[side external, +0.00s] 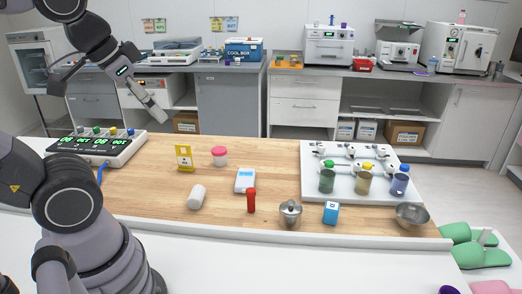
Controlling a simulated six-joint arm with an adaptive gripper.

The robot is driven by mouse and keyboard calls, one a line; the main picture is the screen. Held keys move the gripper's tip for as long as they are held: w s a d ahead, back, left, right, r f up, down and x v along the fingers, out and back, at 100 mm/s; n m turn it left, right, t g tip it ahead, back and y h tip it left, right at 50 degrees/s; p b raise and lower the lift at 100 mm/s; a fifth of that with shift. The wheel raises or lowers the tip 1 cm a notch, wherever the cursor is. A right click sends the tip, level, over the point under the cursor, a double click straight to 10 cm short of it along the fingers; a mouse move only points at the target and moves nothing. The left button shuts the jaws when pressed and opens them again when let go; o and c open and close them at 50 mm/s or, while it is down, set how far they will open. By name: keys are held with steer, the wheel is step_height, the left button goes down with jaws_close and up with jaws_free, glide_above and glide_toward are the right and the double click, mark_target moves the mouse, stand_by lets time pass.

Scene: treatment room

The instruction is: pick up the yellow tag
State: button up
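The yellow tag (184,158) stands upright on the wooden table top, left of the middle, with a white label and dark marks on its face. My gripper (160,116) is above and to the left of the tag in the picture, pointing down and to the right. It is apart from the tag. The fingers are small and seen from the side, so I cannot tell whether they are open or shut.
Near the tag are a pink-lidded jar (219,156), a white cylinder (197,196) and a white-blue device (245,180). A display box (95,148) stands left. A red-capped tube (251,200) stands in front. A white tray (347,195) with bottles is right.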

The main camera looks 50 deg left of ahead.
mark_target(182, 146)
steer(key=w+a+f+m+t+y, duration=0.1)
steer(key=w+a, duration=0.3)
steer(key=w, duration=0.4)
steer(key=w+a+f+m+t+y, duration=0.1)
steer(key=w+a, duration=0.2)
steer(key=w, duration=0.6)
steer(key=w+a+f+m+t+y, duration=0.1)
steer(key=w+a+f+y, duration=0.1)
steer(key=w+a+f, duration=0.45)
steer(key=w+a+f+m+t+y, duration=0.15)
steer(key=w+a, duration=0.25)
steer(key=a, duration=0.5)
steer(key=s+a+f+m+t+y, duration=0.1)
steer(key=a+f+y, duration=0.2)
steer(key=a+f, duration=0.75)
steer(key=s+a+f+m+y, duration=0.3)
steer(key=s+a+f+y, duration=0.2)
steer(key=s+f, duration=0.65)
steer(key=shift+n, duration=0.25)
steer(key=x, duration=0.8)
steer(key=shift+w+d+f, duration=0.25)
steer(key=shift+w+f, duration=0.1)
steer(key=shift+f, duration=0.05)
